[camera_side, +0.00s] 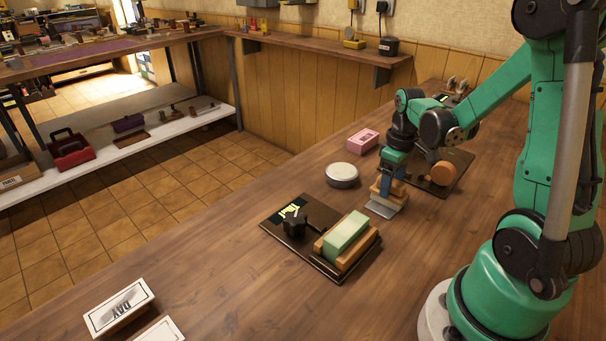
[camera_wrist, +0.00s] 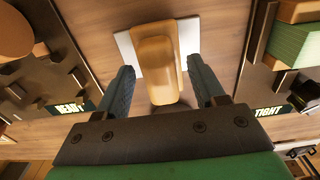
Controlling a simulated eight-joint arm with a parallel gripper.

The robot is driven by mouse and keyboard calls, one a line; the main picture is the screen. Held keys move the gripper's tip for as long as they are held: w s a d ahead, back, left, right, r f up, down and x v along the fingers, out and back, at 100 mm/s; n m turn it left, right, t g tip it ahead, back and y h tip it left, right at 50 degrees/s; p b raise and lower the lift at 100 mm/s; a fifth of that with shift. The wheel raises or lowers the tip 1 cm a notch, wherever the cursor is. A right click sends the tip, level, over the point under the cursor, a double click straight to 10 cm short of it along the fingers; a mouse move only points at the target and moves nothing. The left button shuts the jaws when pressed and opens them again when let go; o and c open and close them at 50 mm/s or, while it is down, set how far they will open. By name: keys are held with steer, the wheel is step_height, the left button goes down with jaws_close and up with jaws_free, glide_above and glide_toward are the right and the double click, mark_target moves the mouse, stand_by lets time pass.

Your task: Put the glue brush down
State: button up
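The glue brush, a wooden piece with a pale flat edge (camera_side: 383,208), is on or very near the table under my gripper (camera_side: 388,178). In the wrist view its rounded wooden body (camera_wrist: 160,72) lies between the two fingers of my gripper (camera_wrist: 160,66), with a white flat part beneath it. Narrow gaps seem to show between the fingers and the wood, so the gripper looks open around it. Whether the brush touches the table is hard to tell.
A dark plate with a green block (camera_side: 346,235) in wooden jaws and a black knob (camera_side: 294,222) stands front left. Another plate with a round brown piece (camera_side: 443,173) is at right. A round tin (camera_side: 342,175) and pink box (camera_side: 363,140) are nearby. The front-left table holds white cards (camera_side: 118,308).

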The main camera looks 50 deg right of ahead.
stand_by(0.3)
step_height(320, 180, up, 12)
steer(key=w+a+t, duration=0.1)
steer(key=a+t, duration=0.2)
steer(key=a, duration=0.5)
steer(key=w+a+f+t, duration=0.1)
steer(key=a+t, duration=0.3)
steer(key=a, duration=0.5)
steer(key=shift+w+a+f, duration=0.3)
steer(key=shift+w, duration=0.1)
steer(key=o, duration=0.3)
steer(key=shift+d, duration=0.15)
